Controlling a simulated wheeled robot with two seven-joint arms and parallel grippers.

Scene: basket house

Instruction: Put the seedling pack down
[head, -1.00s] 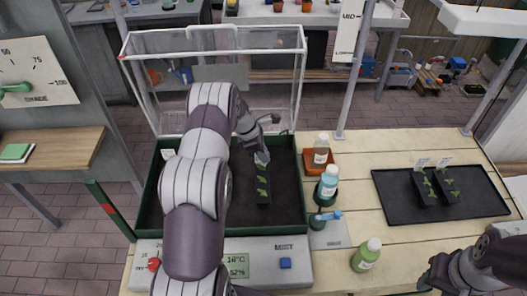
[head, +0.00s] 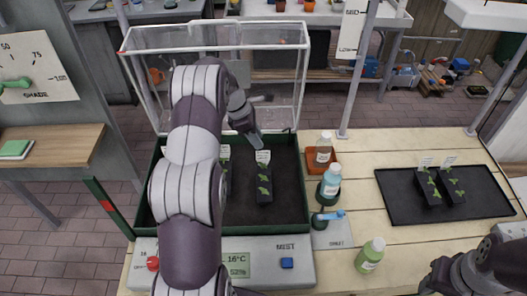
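A seedling pack (head: 264,188), a narrow black strip with small green plants and a white label, stands upright on dark soil in the green-rimmed bed (head: 290,220). Another pack's label (head: 225,152) shows just left of it, mostly hidden behind my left arm. My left gripper (head: 257,142) is above the far end of the first pack, by its label, and seems clear of the pack. Its fingers show edge-on, so their gap cannot be seen. My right gripper (head: 432,278) is low at the bottom right, over the table's front, its fingers unclear.
A clear-walled cover frame (head: 303,85) stands behind the bed. A black tray (head: 395,205) holds two more packs (head: 428,188). Soil right of the first pack is bare.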

